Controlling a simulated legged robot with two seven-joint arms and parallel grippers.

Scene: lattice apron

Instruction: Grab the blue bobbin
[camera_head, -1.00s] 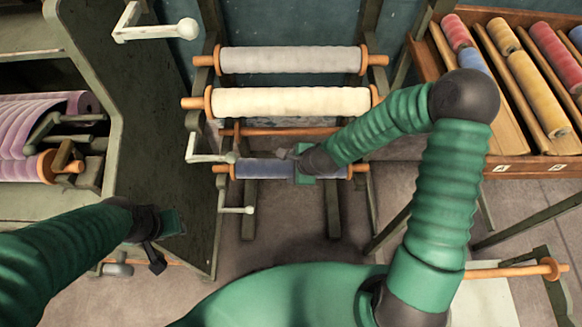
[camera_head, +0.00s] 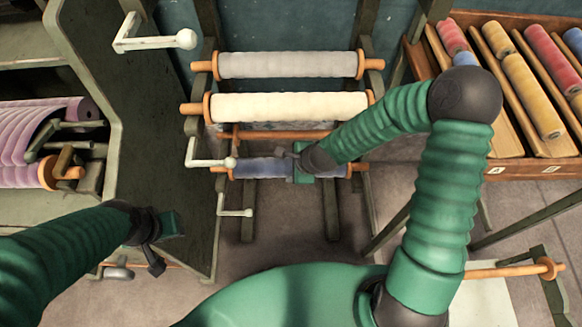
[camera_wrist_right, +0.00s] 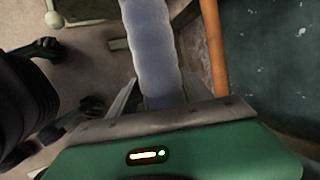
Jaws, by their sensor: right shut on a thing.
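The blue bobbin (camera_head: 259,168) lies level on the lowest part of the rack, below the cream and grey bobbins. Its orange ends show on both sides. My right gripper (camera_head: 297,165) is shut on the blue bobbin, right of its middle, and hides part of it. In the right wrist view the bobbin (camera_wrist_right: 152,50) runs up from between my right gripper's fingers (camera_wrist_right: 158,98). My left gripper (camera_head: 160,245) is away at the lower left, apart from the rack; its jaws are too small and dark to read.
The cream bobbin (camera_head: 290,106) and grey bobbin (camera_head: 288,65) sit above on the rack. A bare orange rod (camera_head: 275,134) is just above the blue bobbin. White crank handles (camera_head: 235,212) stick out at the left. A wooden tray (camera_head: 545,167) of coloured spools stands at the right.

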